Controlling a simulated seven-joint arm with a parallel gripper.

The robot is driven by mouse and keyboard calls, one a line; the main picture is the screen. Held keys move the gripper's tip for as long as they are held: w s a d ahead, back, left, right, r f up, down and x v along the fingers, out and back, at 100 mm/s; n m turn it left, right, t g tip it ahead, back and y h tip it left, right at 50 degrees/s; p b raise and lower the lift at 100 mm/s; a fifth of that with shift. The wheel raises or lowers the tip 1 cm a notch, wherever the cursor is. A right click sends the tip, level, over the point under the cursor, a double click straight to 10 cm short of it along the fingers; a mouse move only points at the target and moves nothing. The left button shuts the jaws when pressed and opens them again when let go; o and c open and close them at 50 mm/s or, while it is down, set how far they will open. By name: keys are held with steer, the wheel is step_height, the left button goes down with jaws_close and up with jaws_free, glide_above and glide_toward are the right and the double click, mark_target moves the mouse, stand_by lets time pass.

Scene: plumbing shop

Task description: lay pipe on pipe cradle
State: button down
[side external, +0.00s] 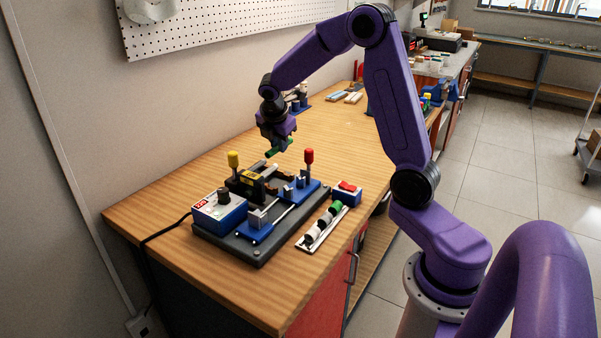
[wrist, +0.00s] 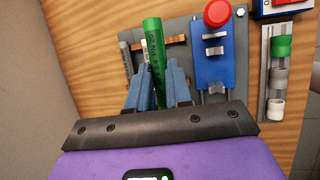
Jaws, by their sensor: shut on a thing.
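My gripper (side external: 277,143) is shut on a green pipe (side external: 279,150) and holds it in the air above the far end of the grey base plate. In the wrist view the green pipe (wrist: 153,45), with small print on it, runs lengthwise between the blue fingers of my gripper (wrist: 158,88). Brown supports (wrist: 175,40), which look like the pipe cradle, lie below and behind the pipe on the plate. A thin grey pipe (wrist: 126,60) lies to the left of the green pipe. My fingers and the green pipe hide part of the supports.
The base plate (side external: 262,252) carries blue clamp blocks (side external: 254,231), a red-knobbed lever (side external: 309,156), a yellow-knobbed lever (side external: 233,159) and a blue-white control box (side external: 218,212). A rack (side external: 312,240) with short pipe pieces stands to the right. The wooden bench (side external: 190,157) is clear at the left.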

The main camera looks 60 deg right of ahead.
steer(key=s+a+g, duration=0.2)
steer(key=s+a, duration=0.1)
steer(key=s, duration=0.3)
steer(key=shift+n, duration=0.3)
steer(key=shift+d+f, duration=0.1)
steer(key=shift+f, duration=3.2)
steer(key=c, duration=1)
jaws_free()
steer(key=shift+o, duration=0.2)
